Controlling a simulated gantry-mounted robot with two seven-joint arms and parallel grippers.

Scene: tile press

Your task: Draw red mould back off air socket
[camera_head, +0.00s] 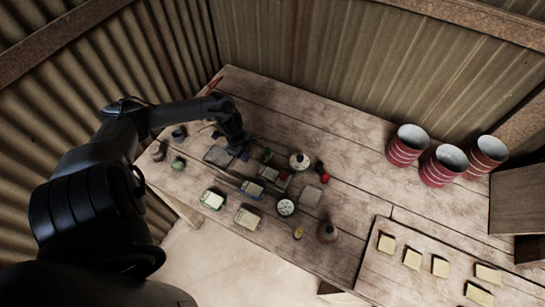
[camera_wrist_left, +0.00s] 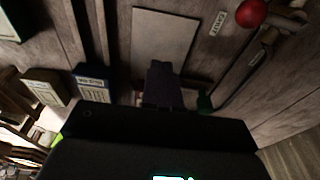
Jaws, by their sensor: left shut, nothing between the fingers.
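A small block with a red part (camera_head: 283,177), which looks like the red mould, sits mid-table in the head view, to the right of my left gripper (camera_head: 240,152). In the left wrist view my left gripper (camera_wrist_left: 163,75) is shut with nothing in it, its fingers close together over the table. A pale strip with a reddish edge shows beside the fingers, mostly hidden; I cannot tell whether it is the red mould. I cannot make out the air socket for certain. My right gripper is not in view.
A flat grey plate (camera_head: 217,155) lies left of the gripper. A blue-based block (camera_head: 252,189) and a green-based block (camera_head: 212,199) stand nearer the front. A red ball knob (camera_wrist_left: 251,13) shows in the wrist view. Red striped buckets (camera_head: 407,144) stand at the right.

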